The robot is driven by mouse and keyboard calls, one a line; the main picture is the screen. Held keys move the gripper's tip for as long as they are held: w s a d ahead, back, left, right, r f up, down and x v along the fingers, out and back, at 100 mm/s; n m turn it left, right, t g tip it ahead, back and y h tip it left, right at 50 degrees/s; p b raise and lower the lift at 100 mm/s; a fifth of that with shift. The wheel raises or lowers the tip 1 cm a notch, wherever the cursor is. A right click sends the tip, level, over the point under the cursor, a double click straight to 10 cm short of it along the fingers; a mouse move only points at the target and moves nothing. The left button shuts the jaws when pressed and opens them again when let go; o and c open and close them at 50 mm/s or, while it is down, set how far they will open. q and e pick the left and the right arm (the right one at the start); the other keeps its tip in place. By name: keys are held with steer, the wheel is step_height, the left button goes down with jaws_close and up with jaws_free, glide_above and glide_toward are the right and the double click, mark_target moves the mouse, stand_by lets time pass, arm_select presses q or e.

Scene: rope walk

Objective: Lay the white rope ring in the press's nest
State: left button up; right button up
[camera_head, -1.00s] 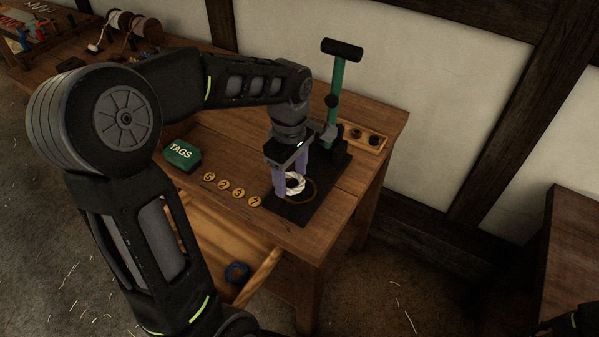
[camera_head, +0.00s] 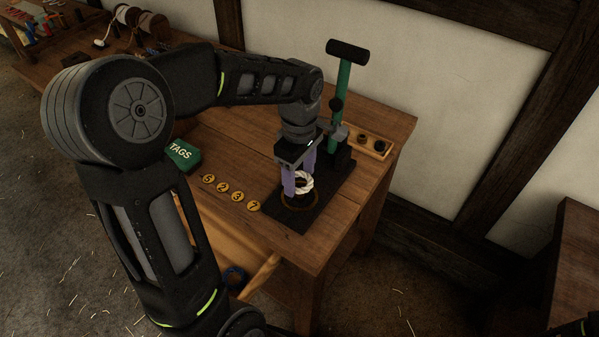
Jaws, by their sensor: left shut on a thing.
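The white rope ring (camera_head: 304,184) is held between the purple fingers of my left gripper (camera_head: 299,181). The gripper points down and is shut on the ring. The ring is just over the brass-coloured round nest (camera_head: 299,201) on the dark base plate of the press (camera_head: 282,214); I cannot tell whether it touches the nest. The press has a green post (camera_head: 342,88) with a black T-handle at the top, standing behind the gripper. The fingers and the ring hide part of the nest. My right gripper is not in view.
Several numbered brass tags (camera_head: 223,187) lie in a row left of the press, by a green TAGS box (camera_head: 182,154). A wooden block with holes (camera_head: 372,142) stands at the back right. An open drawer (camera_head: 262,272) below the bench holds a blue ring (camera_head: 234,275).

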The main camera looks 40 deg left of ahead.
arm_select(q)
steer(key=shift+f+b, duration=0.65)
steer(key=shift+f, duration=0.6)
steer(key=shift+f, duration=0.2)
steer(key=shift+f+b, duration=0.75)
steer(key=o, duration=1.4)
step_height(320, 180, up, 8)
